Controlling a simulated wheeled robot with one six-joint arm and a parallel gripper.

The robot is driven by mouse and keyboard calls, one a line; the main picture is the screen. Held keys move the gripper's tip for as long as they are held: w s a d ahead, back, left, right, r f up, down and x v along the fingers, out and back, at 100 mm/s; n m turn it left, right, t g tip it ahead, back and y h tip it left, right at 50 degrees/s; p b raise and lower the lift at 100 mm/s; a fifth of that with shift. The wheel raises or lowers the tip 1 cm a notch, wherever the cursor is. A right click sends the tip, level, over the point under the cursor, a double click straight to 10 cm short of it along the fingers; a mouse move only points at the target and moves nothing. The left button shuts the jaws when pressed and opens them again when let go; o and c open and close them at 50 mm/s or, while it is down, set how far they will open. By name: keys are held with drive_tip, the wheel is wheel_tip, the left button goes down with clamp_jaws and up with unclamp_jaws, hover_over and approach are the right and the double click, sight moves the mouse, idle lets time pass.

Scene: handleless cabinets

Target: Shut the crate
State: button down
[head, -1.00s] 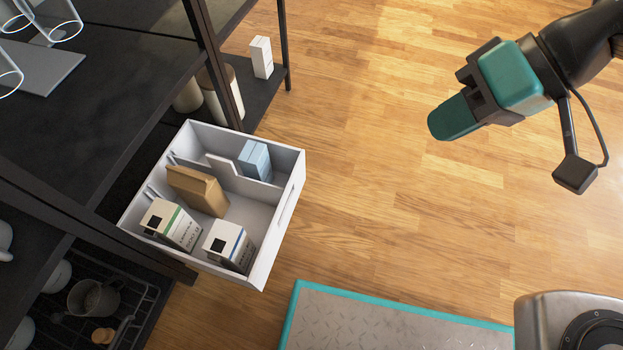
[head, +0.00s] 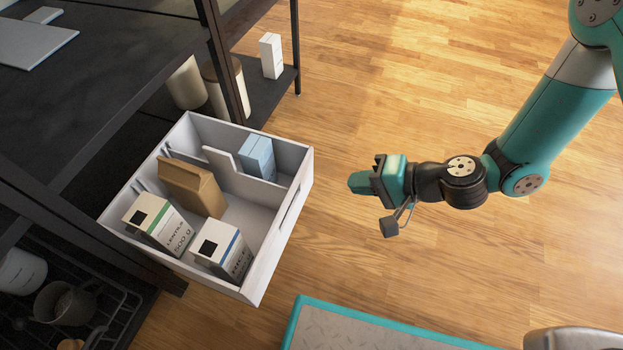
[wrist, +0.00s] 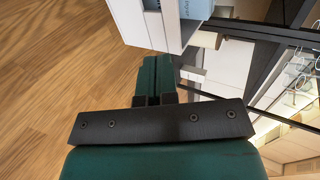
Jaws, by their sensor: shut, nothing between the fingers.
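The crate (head: 283,228) is a white open-topped drawer pulled out of the dark shelf unit at the left of the head view. Its front panel has a slot and faces right, toward my gripper. It holds several cartons and a brown paper bag (head: 195,186). My gripper (head: 355,182) is shut and empty, to the right of the front panel with a gap between them. In the wrist view, the teal fingers (wrist: 155,80) lie together, and part of the crate (wrist: 135,22) shows at the top.
The dark shelf unit (head: 90,70) surrounds the crate at the left. A wire rack with mugs (head: 68,302) sits below left. A small white box (head: 271,55) stands on the shelf behind. My teal-edged base lies at the bottom. Wooden floor (head: 420,90) is clear to the right.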

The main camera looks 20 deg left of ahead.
sight(300, 177)
drive_tip(key=b+x, duration=0.1)
drive_tip(key=x, duration=0.2)
drive_tip(key=b+x, duration=0.2)
drive_tip(key=x, duration=0.1)
drive_tip(key=r+b+x, duration=0.1)
drive_tip(key=x, duration=0.2)
drive_tip(key=shift+a+f+b, duration=0.1)
drive_tip(key=shift+a+b, duration=0.25)
drive_tip(key=shift+a, duration=0.15)
drive_tip(key=shift+w+a, duration=0.1)
drive_tip(key=shift+a, duration=0.4)
drive_tip(key=shift+a, duration=0.1)
